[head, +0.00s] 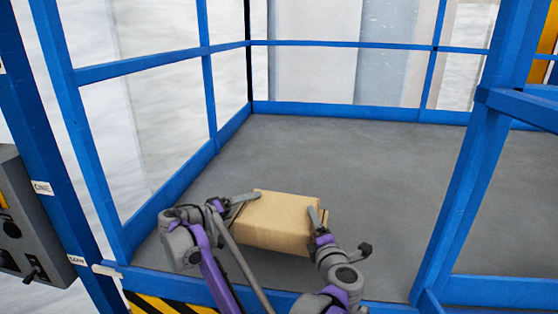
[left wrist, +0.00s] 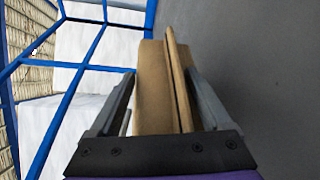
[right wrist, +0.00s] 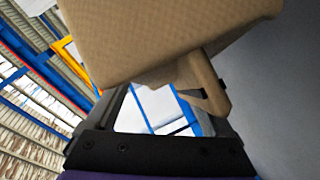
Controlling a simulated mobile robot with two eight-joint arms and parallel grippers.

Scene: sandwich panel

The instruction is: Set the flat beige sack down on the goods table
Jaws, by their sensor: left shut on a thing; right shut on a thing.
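The flat beige sack (head: 275,222) is held level between my two grippers, over a grey surface (head: 345,165) inside a blue frame. I cannot tell whether it touches that surface, or whether that is the goods table. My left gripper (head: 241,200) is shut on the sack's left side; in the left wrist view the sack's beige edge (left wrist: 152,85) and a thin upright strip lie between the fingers. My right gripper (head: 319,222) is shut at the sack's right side. In the right wrist view the sack (right wrist: 165,35) fills the top, with a bent beige handle (right wrist: 206,88) at the fingers.
Blue rails (head: 140,66) enclose the left and back of the grey surface. A blue post (head: 470,170) stands at the right. A grey control box (head: 28,225) is at the far left. A yellow-black striped edge (head: 165,304) runs along the front. The grey surface behind the sack is clear.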

